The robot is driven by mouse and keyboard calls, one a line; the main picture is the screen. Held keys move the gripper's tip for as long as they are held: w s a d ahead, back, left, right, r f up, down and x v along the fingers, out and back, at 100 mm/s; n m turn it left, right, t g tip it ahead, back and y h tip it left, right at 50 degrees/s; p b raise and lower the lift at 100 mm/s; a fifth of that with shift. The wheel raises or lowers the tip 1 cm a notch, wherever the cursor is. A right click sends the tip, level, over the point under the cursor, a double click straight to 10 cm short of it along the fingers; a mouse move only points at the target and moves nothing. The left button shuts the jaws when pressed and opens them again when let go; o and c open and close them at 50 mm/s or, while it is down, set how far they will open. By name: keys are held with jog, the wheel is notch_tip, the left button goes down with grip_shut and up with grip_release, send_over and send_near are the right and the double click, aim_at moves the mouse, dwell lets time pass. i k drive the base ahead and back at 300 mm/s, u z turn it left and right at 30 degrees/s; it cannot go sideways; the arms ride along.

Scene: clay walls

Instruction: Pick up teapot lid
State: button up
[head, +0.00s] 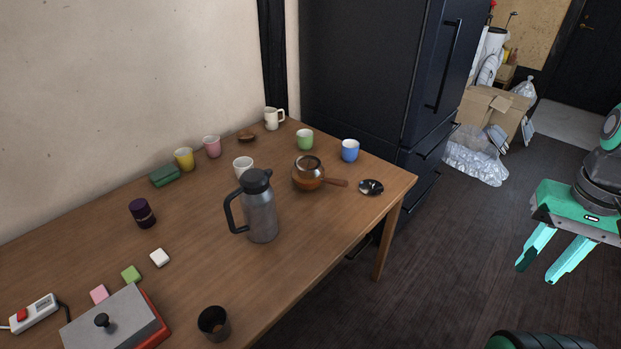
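A brown pot (307,175) with a side handle, which looks like the teapot, stands open-topped near the table's right end. A small dark, shiny round piece (370,187) lies on the table just right of its handle and looks like the teapot lid; its details are too small to be certain. My gripper (536,272) is at the right of the head view, off the table and well to the right of the lid. Its two teal fingers point down, spread apart with nothing between them.
A grey jug (260,208) stands left of the pot on the wooden table (310,240). Green (305,139) and blue (350,150) cups stand behind the pot and lid. A dark fridge (365,80) rises behind. Floor between table and gripper is clear.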

aim_at(370, 188)
jog(key=k, duration=0.65)
jog(key=z, duration=0.45)
jog(key=i, duration=1.6)
jog(key=u, duration=0.2)
